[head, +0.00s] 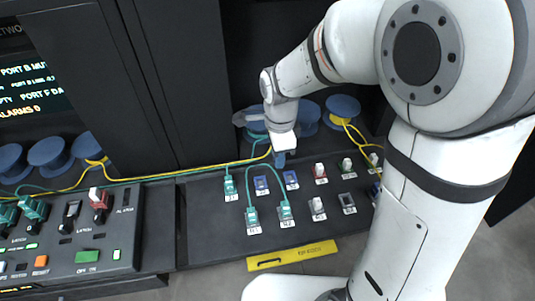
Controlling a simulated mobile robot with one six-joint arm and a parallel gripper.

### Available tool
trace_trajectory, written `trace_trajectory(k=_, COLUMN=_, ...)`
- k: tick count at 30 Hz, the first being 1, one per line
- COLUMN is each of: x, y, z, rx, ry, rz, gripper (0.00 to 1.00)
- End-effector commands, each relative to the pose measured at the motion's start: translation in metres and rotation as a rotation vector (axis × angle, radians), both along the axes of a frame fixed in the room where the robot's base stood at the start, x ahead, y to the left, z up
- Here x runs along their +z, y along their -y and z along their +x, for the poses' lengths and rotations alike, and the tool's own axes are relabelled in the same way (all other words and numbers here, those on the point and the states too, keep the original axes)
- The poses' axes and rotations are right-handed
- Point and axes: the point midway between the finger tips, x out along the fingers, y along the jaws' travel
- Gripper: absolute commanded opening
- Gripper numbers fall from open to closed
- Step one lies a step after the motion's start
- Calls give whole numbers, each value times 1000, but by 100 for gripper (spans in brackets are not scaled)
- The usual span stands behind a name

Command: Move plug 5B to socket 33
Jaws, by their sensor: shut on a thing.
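My gripper (281,152) points down over the back part of the socket panel and is shut on a small blue piece (279,160), which looks like a plug. It seems to be above the panel, behind two blue sockets (261,184) (290,178). Its jaws are small in the picture, and how the piece sits in them is unclear. The socket labels are too small to read, so I cannot tell which socket is 33 or whether the held piece is marked 5B.
Green plugs (285,212) with cables sit in the panel (205,225). A yellow cable (190,170) runs along its back. Blue reels (343,106) stand behind. White-capped plugs (320,171) fill sockets to the right. A control console (60,270) is at left, a yellow strip (292,255) in front.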

Motion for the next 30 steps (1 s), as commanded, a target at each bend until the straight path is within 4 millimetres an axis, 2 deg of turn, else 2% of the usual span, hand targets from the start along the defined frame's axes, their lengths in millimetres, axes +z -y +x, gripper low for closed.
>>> trace_trajectory(k=11, x=0, y=38, z=10, rx=-3, ry=0, rz=0, gripper=7)
trace_trajectory(k=24, x=-44, y=37, z=10, rx=0, ry=-2, rz=-1, gripper=7)
trace_trajectory(k=30, x=-58, y=37, z=10, rx=0, ry=-2, rz=-1, gripper=7)
